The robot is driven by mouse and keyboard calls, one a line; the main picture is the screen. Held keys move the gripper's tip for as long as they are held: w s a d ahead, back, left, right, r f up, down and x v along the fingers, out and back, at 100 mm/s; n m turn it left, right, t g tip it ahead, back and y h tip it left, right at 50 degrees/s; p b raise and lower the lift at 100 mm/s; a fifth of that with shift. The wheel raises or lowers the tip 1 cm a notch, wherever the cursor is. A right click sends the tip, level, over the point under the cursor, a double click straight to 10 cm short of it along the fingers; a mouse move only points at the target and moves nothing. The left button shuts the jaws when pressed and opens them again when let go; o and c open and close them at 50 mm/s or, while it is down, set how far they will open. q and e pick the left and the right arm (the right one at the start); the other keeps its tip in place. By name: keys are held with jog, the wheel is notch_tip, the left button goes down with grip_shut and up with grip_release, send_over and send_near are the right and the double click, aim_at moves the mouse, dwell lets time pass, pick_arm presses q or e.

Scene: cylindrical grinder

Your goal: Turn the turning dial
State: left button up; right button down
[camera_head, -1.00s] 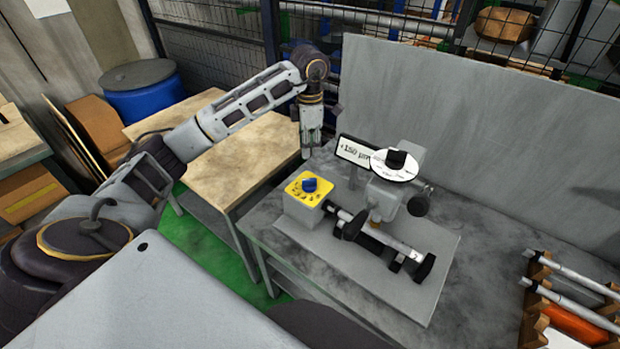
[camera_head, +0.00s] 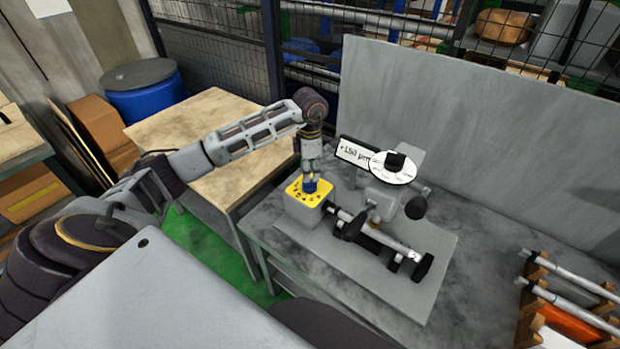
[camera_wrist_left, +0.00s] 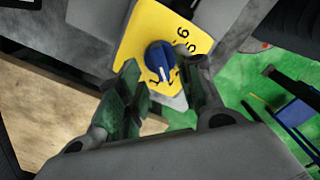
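The turning dial is a blue knob with a white pointer line, on the yellow, marked top of a grey box. In the head view the dial (camera_head: 310,186) sits right under my left gripper (camera_head: 309,175), which points down at it. In the left wrist view the dial (camera_wrist_left: 160,56) shows just beyond the fingertips of my left gripper (camera_wrist_left: 165,75). The two fingers are apart, one on each side of the line to the dial, with nothing between them that I can see gripped. Whether a fingertip touches the dial cannot be told. My right gripper is not in view.
The grey grinder (camera_head: 383,205) with a white round disc and a sign stands right of the dial box. A grey panel (camera_head: 470,140) rises behind. A bare wooden table (camera_head: 215,140) lies left. A rack with rods (camera_head: 560,290) is at the right.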

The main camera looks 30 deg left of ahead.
aim_at(310, 184)
pick_arm(q)
jog(key=shift+f+p, duration=0.35)
jog(key=shift+f, duration=1.85)
grip_shut()
